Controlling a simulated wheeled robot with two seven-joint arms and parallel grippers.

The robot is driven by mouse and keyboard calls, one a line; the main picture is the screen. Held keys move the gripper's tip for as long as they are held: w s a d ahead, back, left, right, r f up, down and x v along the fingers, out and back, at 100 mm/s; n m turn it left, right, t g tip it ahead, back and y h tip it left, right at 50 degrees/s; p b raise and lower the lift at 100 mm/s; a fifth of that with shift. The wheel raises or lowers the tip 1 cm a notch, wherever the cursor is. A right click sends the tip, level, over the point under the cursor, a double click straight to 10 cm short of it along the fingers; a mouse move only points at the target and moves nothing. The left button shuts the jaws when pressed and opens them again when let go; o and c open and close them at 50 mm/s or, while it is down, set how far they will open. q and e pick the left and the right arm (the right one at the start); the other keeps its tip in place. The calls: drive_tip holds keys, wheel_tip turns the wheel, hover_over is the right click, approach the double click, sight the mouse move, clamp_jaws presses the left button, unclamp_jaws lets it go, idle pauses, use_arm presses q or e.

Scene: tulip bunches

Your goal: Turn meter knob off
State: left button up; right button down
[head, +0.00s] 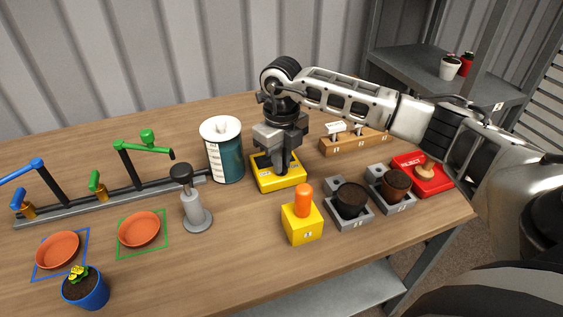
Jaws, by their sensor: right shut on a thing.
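A low yellow box with a dark top, which looks like the meter (280,184), sits on the wooden table near the middle of the head view. My right gripper (283,166) points down onto its top, with the fingers shut on what appears to be the meter knob. The knob itself is hidden by the fingers, so its turned position cannot be seen. My left gripper is not in view.
A teal canister (226,158) stands just left of the meter. A yellow block with an orange post (302,228) stands in front, with two soil pots (351,199) to its right. A grey plunger-like stand (195,212) and a green-handled tap (143,147) are at left.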

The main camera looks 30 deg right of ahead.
drive_tip(key=shift+n, duration=0.9)
drive_tip(key=shift+b, duration=0.3)
drive_tip(key=shift+n, duration=0.4)
drive_tip(key=c, duration=1.5)
unclamp_jaws()
wheel_tip(320, 180, up, 16)
drive_tip(key=shift+r, duration=0.1)
